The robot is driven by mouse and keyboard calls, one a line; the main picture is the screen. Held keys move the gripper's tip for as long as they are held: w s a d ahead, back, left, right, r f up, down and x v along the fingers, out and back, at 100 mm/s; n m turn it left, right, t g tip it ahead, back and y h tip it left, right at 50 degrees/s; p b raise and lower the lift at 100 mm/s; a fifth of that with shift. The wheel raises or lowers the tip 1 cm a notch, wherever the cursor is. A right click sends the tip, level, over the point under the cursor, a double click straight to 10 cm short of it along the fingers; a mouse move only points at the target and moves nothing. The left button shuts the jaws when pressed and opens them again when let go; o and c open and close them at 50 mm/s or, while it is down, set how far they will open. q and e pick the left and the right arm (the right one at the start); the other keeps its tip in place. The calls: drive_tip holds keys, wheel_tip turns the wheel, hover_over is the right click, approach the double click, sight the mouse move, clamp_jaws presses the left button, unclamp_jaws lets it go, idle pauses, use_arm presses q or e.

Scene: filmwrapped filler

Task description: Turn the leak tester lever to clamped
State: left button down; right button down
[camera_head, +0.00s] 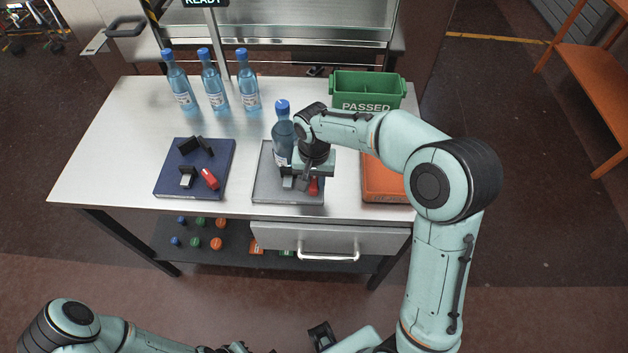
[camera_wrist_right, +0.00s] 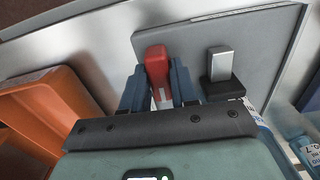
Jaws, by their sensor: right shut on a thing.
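The grey plate fixture (camera_head: 262,186) sits at the front middle of the table, with a blue-capped water bottle (camera_head: 282,140) upright on it. Its red lever (camera_head: 314,186) shows beside my right gripper (camera_head: 302,184). In the right wrist view the red lever (camera_wrist_right: 157,62) stands between the two blue-grey fingers of my right gripper (camera_wrist_right: 159,88), which is shut on it. A metal block on a black base (camera_wrist_right: 220,74) stands beside it on the plate. The gripper hides part of the fixture in the head view. My left arm lies low at the bottom edge; its jaws are unclear.
A blue plate fixture (camera_head: 222,178) with another red lever (camera_head: 209,179) is at left. Three bottles (camera_head: 212,82) stand behind it. A green PASSED crate (camera_head: 368,88) is at the back right, an orange bin (camera_head: 384,185) right of the grey plate.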

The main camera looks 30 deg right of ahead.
sight(314, 180)
drive_tip(key=m, duration=0.4)
drive_tip(key=shift+m, duration=0.3)
drive_tip(key=shift+m+b, duration=0.35)
drive_tip(key=shift+m, duration=1.65)
drive_tip(key=c, duration=1)
unclamp_jaws()
drive_tip(key=shift+o, duration=0.2)
wheel_tip(314, 180, up, 14)
drive_tip(key=p, duration=0.1)
drive_tip(key=shift+f+p, duration=0.25)
drive_tip(key=shift+p, duration=0.15)
